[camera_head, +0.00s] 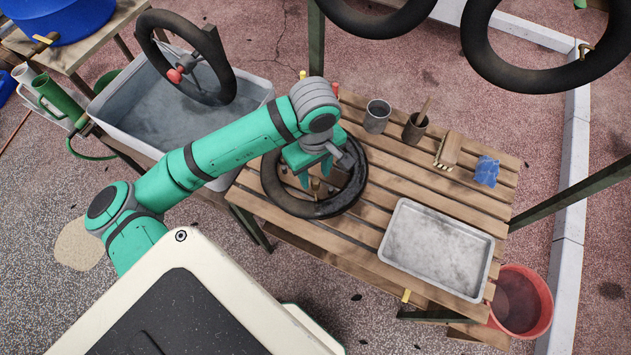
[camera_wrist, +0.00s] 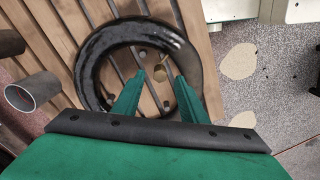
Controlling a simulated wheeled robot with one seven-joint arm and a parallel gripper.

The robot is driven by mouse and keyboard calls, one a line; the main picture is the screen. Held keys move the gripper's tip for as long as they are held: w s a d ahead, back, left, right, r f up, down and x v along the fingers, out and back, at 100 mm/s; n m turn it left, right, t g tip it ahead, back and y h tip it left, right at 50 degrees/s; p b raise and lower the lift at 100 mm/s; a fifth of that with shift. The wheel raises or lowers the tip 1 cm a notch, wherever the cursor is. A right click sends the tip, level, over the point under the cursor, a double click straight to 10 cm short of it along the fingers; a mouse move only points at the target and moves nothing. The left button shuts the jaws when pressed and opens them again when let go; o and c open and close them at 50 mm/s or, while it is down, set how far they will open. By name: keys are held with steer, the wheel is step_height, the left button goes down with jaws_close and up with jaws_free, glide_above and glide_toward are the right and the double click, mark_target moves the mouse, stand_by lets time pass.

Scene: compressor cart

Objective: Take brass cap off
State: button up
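A black inner tube (camera_head: 290,205) lies flat on the slatted wooden table, and it also shows in the wrist view (camera_wrist: 92,62). A small brass-coloured piece (camera_head: 316,187) shows inside its ring in the head view, just below my fingers. It looks like the valve with its cap, but it is too small to tell the two apart. My gripper (camera_head: 316,172) points down over the ring's opening. In the wrist view its two green fingers (camera_wrist: 160,76) are apart, with slats and dark holes showing between them. I cannot make out a cap held there.
A metal tray (camera_head: 437,250) sits at the table's right, with a grey cup (camera_head: 377,116), a brown pot (camera_head: 415,128), a wooden block (camera_head: 448,150) and a blue cloth (camera_head: 486,171) along the back. A water basin (camera_head: 130,118) stands left. Tubes (camera_head: 480,40) hang above the back.

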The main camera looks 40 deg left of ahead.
mark_target(315, 180)
steer(key=shift+f, duration=1.9)
jaws_close()
steer(key=shift+r, duration=0.1)
steer(key=shift+r, duration=0.55)
steer(key=s+a+r, duration=0.3)
steer(key=s+r, duration=0.3)
steer(key=r, duration=0.2)
steer(key=s+a+r, duration=0.4)
steer(key=s+r, duration=0.2)
steer(key=r, duration=0.2)
steer(key=shift+a+r, duration=0.15)
steer(key=shift+r, duration=0.25)
